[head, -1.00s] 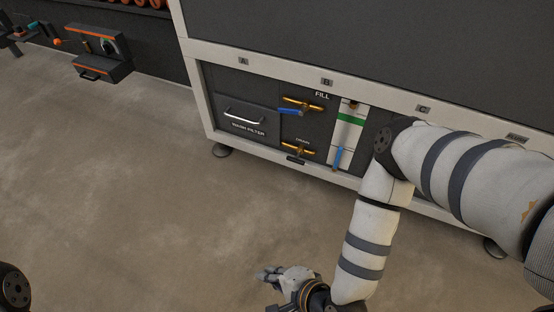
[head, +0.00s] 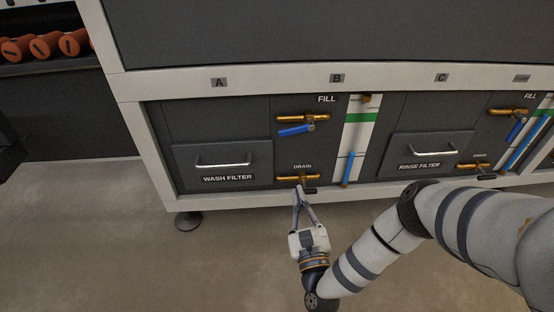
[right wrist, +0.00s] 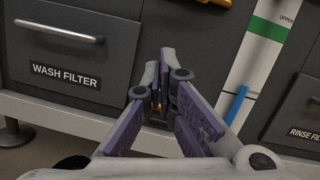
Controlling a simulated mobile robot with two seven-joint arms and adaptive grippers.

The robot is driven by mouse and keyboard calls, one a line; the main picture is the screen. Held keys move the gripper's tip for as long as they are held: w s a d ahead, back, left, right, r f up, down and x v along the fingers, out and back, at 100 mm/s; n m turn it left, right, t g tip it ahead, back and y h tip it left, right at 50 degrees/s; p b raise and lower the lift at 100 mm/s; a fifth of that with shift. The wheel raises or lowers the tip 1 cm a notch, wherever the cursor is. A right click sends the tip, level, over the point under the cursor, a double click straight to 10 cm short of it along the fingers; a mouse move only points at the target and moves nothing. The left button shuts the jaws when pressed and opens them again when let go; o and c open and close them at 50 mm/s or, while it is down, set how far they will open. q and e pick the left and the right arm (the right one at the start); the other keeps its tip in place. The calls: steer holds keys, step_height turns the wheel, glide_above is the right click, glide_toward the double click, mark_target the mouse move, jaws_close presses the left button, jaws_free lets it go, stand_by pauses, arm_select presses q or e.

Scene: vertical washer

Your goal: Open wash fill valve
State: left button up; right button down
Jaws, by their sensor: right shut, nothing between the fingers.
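The wash fill valve is a brass pipe fitting (head: 303,118) under the FILL label, to the right of the wash filter drawer. Its blue lever handle (head: 295,130) points left and slightly down. My right gripper (head: 299,188) is shut and empty. In the head view its fingertips overlap the drain valve area below the fill valve. In the right wrist view the purple-padded fingers (right wrist: 165,85) meet in front of the panel, and they hide part of the drain valve. The fill lever is not visible there. My left gripper is not in view.
The brass drain valve (head: 297,178) sits below the fill valve. A level gauge (head: 358,135) with a green band and blue column stands to the right. The wash filter drawer (head: 222,164) is left, the rinse filter drawer (head: 430,152) right. Open floor lies in front.

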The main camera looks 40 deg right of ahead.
mark_target(296, 128)
arm_select(q)
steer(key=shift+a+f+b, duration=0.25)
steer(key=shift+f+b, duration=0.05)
steer(key=shift+b, duration=0.05)
arm_select(e)
steer(key=w+d+r, duration=0.4)
steer(key=w+r, duration=0.2)
steer(key=w, duration=0.3)
steer(key=shift+d+r+m+h, duration=0.25)
steer(key=shift+m+h, duration=0.15)
steer(key=shift+w+f, duration=0.1)
